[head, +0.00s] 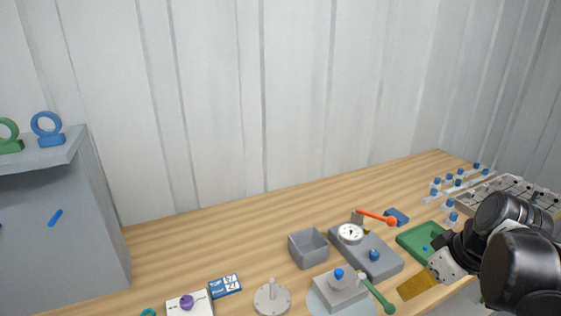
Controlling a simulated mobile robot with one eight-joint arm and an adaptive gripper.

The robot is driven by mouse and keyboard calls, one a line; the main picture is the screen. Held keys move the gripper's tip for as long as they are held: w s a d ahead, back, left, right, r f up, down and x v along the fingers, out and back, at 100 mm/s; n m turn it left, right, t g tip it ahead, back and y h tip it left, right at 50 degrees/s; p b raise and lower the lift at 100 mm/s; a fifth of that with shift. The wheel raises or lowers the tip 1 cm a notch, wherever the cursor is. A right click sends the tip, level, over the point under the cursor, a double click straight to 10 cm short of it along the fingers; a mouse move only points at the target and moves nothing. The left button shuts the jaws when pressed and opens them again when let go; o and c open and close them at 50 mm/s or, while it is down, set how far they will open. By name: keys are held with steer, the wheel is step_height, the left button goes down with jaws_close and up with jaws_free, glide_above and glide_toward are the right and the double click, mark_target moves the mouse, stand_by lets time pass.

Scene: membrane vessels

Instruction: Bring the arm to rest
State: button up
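My arm enters at the right edge, its black and silver links over the right part of the wooden bench. The end of the arm with my gripper (447,264) is low at the right, near the front edge of the bench. The fingers are not clear, so I cannot tell whether they are open or shut. A gold-brown flat piece (418,285) shows just left of it; I cannot tell whether the two touch. My arm hides part of the bench and the green tray (409,241).
A pale rack (507,193) is behind my arm. The bench's back left is clear.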

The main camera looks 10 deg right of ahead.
steer(key=s+a+r+m+t+h, duration=0.1)
steer(key=s+a+m+t, duration=0.1)
steer(key=a, duration=1.1)
steer(key=shift+a+m+t, duration=0.3)
steer(key=shift+m+t, duration=0.2)
steer(key=shift+m, duration=0.4)
